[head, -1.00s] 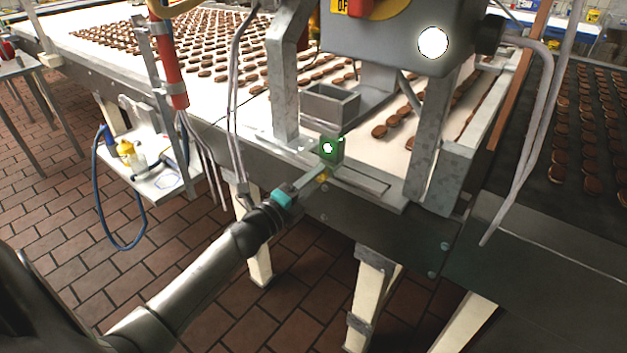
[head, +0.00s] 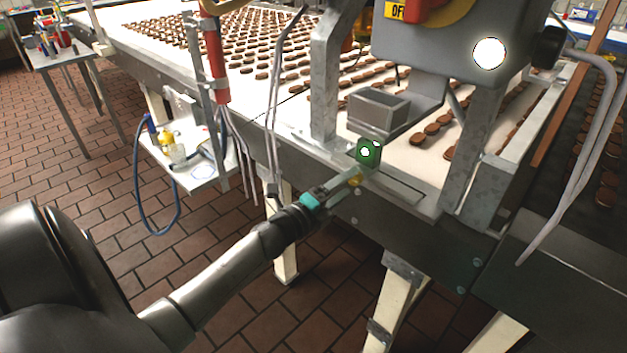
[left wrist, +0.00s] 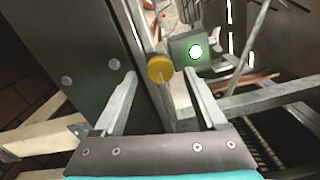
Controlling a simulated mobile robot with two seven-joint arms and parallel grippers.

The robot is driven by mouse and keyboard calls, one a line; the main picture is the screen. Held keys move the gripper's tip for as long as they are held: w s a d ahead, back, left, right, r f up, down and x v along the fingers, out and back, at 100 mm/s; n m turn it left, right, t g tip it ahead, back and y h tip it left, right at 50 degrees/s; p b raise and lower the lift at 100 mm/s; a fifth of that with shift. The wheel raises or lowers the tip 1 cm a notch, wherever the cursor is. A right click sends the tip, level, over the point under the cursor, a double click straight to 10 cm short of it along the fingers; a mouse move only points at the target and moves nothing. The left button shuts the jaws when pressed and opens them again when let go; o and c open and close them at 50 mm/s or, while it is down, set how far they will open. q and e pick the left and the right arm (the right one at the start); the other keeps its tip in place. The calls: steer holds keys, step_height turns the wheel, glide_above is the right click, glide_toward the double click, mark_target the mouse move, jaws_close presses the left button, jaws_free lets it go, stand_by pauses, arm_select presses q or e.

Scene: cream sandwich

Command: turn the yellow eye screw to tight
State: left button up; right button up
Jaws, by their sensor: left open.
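The yellow eye screw (left wrist: 160,68) shows in the left wrist view as a round yellow head on the side of the conveyor frame, beside a grey box with a lit green ring (left wrist: 196,51). My left gripper (left wrist: 160,85) is open, with one finger on each side of the screw in the picture. I cannot tell whether the fingers touch it. In the head view this gripper (head: 343,185) reaches the frame edge. My right gripper is not in view.
The conveyor (head: 290,105) carries rows of brown biscuits. Above the screw stand a metal upright (head: 326,75) and a grey control box (head: 440,40). A white shelf (head: 203,174) with bottles and a blue hose hangs at left. Tiled floor lies open below.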

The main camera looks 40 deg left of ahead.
arm_select(q)
steer(key=s+a, duration=0.1)
steer(key=s, duration=1.2)
steer(key=shift+s, duration=0.4)
steer(key=s+d+f+n+g+y, duration=0.1)
steer(key=s+f+n+g, duration=0.25)
steer(key=f, duration=0.65)
steer(key=s+d+f+n+g+y, duration=0.1)
steer(key=s+f+n+g, duration=0.1)
steer(key=f+n, duration=0.5)
steer(key=s+d+f+n+g+y, duration=0.1)
steer(key=s+f+n+g, duration=0.15)
steer(key=f, duration=0.95)
steer(key=s+d+f+n+g+h, duration=0.1)
steer(key=s+d+f+n+g, duration=0.2)
steer(key=s+f, duration=0.5)
steer(key=s+d+f+n+g, duration=0.3)
steer(key=s+d+f+g, duration=0.3)
steer(key=s, duration=1)
step_height(320, 180, down, 3)
steer(key=shift+d+r+h, duration=0.2)
steer(key=shift+d+h, duration=0.2)
steer(key=shift+d, duration=0.75)
